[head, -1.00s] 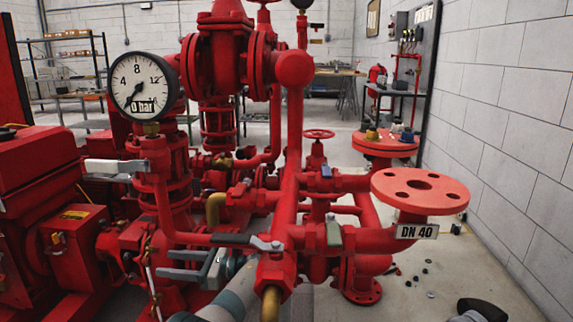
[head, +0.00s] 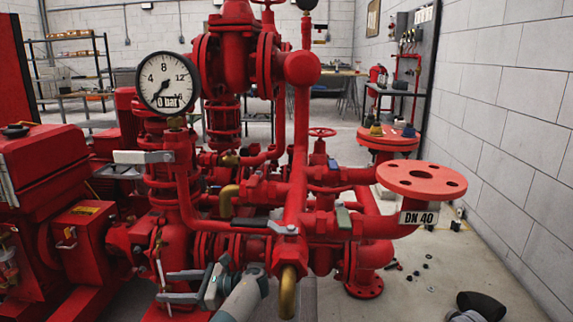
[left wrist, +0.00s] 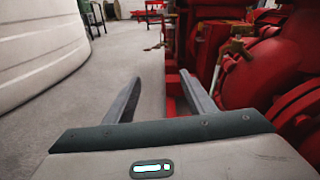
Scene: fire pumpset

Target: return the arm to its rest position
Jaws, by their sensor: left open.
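My left gripper (head: 188,287) is low in the head view, in front of the red pump assembly. Its two grey fingers point left and stand apart. Nothing is between them. In the left wrist view the open fingers (left wrist: 160,98) reach forward over bare floor, with red pump parts close on the right. A dark rounded part, which looks like mine, shows at the bottom right of the head view. My right gripper is not seen.
The red pumpset (head: 300,180) with a pressure gauge (head: 167,82) reading near 0 bar fills the middle. A DN 40 flange (head: 421,180) juts right. Shelves (head: 75,75) stand behind. A pale curved wall (left wrist: 40,50) is left in the wrist view.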

